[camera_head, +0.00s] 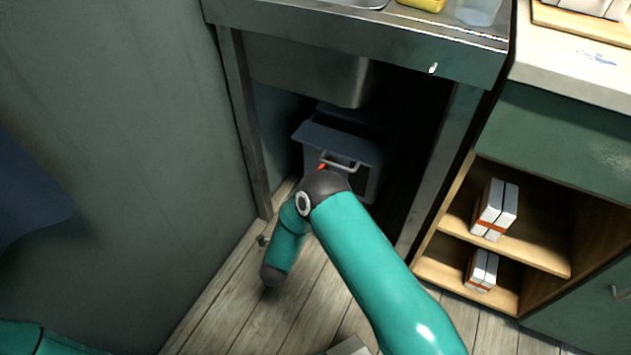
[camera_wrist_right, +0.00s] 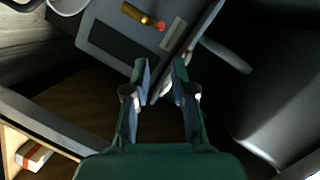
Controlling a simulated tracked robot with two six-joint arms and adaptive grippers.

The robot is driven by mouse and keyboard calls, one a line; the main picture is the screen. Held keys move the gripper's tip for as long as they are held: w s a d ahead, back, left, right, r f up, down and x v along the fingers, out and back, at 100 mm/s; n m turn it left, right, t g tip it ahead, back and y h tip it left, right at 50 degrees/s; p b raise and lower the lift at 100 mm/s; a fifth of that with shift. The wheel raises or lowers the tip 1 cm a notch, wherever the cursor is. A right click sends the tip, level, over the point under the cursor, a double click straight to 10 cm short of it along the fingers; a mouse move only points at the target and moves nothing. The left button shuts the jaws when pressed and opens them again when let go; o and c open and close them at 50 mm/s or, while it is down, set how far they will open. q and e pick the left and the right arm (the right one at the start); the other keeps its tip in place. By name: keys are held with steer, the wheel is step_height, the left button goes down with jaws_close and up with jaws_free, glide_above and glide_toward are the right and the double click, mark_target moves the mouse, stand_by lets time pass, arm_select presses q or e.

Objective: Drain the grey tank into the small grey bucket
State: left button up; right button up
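The grey tank (camera_head: 338,142) stands under the sink in the head view, with a pale handle on its front and a small red part beside it. In the right wrist view the tank (camera_wrist_right: 100,20) is close, with a brass tap (camera_wrist_right: 141,15) with a red tip and the pale handle (camera_wrist_right: 226,56). My right gripper (camera_wrist_right: 161,68) is open at the tank's edge; I cannot tell whether it touches. In the head view my right arm hides part of the tank, and its fingers are not clear. My left gripper is out of view. I cannot identify the small grey bucket surely; a pale curved rim (camera_wrist_right: 67,4) is cut off.
The steel sink counter (camera_head: 350,35) with its basin (camera_head: 310,68) hangs over the tank, and its legs (camera_head: 245,130) frame the opening. A wooden shelf (camera_head: 520,245) with white boxes (camera_head: 494,209) stands on the right. A wall closes the left. Plank floor (camera_head: 235,315) lies in front.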

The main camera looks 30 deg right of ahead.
mark_target(321, 168)
steer(key=shift+b+x, duration=2.75)
steer(key=shift+x, duration=5.45)
steer(key=shift+d, duration=0.1)
steer(key=shift+c, duration=0.4)
jaws_close()
